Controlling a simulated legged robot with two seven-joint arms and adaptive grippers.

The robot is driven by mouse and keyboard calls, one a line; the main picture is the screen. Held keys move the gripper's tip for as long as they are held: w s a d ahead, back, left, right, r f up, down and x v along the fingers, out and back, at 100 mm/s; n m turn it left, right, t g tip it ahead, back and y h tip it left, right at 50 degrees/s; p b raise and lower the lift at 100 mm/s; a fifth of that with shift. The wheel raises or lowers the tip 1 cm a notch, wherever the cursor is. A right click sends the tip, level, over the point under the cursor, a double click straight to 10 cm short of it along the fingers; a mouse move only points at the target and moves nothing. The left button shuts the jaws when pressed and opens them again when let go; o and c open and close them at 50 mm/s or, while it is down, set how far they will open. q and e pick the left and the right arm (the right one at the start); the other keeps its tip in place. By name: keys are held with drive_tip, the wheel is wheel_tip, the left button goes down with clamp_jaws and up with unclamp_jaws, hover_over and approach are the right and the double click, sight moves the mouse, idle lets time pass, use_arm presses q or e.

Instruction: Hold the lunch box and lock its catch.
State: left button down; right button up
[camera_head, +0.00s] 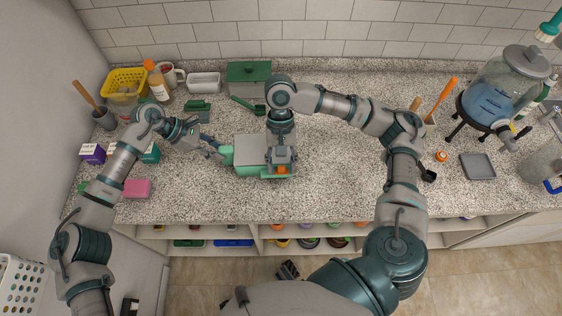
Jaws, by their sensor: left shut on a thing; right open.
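The lunch box (248,152) sits on the speckled counter in the middle, with a grey lid and a green body. My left gripper (222,154) reaches it from the left and is shut on its green left end. An orange part (282,170), which looks like the catch, shows at the right front of the box. My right gripper (281,164) is open, pointing down right over that part. The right hand and forearm hide the box's right side, so I cannot tell whether the fingers touch the catch or how it stands.
Behind stand a green lidded box (248,78), a white tub (204,83) and a yellow basket (124,82). A pink block (137,188) lies left. A drink dispenser (497,90) and grey tray (478,166) are right. The counter before the box is clear.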

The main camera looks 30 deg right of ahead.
clamp_jaws()
drive_tip(key=shift+w+a, duration=0.3)
drive_tip(key=shift+a, duration=0.2)
drive_tip(key=shift+w+a, duration=0.25)
drive_tip(key=shift+a, duration=0.25)
unclamp_jaws()
drive_tip(key=shift+r, duration=0.1)
drive_tip(key=v, duration=1.1)
drive_tip(key=shift+w+d+r, duration=0.2)
drive_tip(key=shift+r, duration=0.15)
use_arm(q)
drive_tip(key=c, duration=0.8)
unclamp_jaws()
